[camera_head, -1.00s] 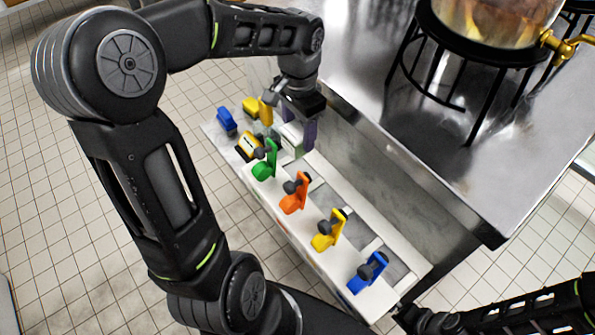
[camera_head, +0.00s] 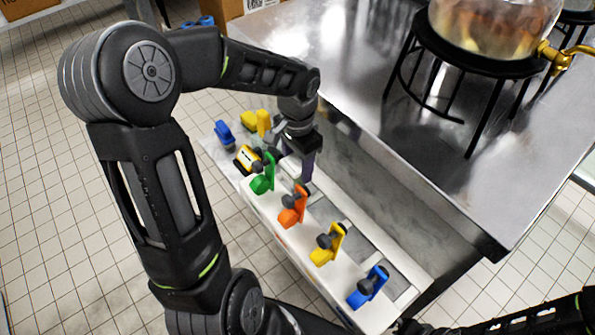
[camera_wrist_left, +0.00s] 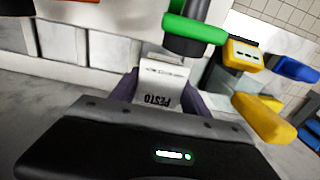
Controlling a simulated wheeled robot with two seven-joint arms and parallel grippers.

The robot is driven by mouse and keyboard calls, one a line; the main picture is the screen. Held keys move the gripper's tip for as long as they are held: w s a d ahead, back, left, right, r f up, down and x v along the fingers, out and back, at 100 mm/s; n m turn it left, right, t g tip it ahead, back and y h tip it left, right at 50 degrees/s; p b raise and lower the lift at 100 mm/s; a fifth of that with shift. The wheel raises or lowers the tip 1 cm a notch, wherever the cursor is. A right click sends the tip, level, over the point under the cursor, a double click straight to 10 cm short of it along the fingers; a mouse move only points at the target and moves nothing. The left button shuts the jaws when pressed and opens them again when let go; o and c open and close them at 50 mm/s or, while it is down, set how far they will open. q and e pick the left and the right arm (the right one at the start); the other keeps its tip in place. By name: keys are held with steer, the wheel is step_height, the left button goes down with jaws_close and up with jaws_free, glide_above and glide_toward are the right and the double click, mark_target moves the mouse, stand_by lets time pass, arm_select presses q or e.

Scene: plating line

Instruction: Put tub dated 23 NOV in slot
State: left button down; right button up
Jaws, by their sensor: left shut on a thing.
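My left gripper (camera_head: 303,166) is at the far part of the white rail, beside the green-handled clamp (camera_head: 263,175). It is shut on a white tub (camera_wrist_left: 165,82), which lies between its purple fingers in the left wrist view. The tub carries the print "PESTO", upside down there; I cannot read a date. In the head view the arm and fingers mostly hide the tub. The rail's row of slots (camera_head: 372,252) runs along the counter side; whether the tub is inside one is unclear. My right gripper (camera_head: 408,326) shows only partly at the bottom edge.
Orange (camera_head: 294,207), yellow (camera_head: 328,246) and blue (camera_head: 369,288) clamps stand along the rail (camera_head: 375,318). A yellow and black device (camera_head: 247,159) and another blue piece (camera_head: 224,134) are at its far end. The steel counter (camera_head: 340,60) rises beside it, bearing a glass pot (camera_head: 490,30).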

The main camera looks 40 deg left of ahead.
mark_target(297, 164)
arm_select(q)
steer(key=shift+f, duration=1.6)
steer(key=shift+f+b, duration=0.15)
steer(key=shift+b, duration=0.15)
steer(key=c, duration=0.5)
jaws_free()
steer(key=shift+r, duration=0.3)
step_height(297, 164, up, 12)
steer(key=shift+f+p, duration=0.1)
steer(key=shift+p, duration=0.85)
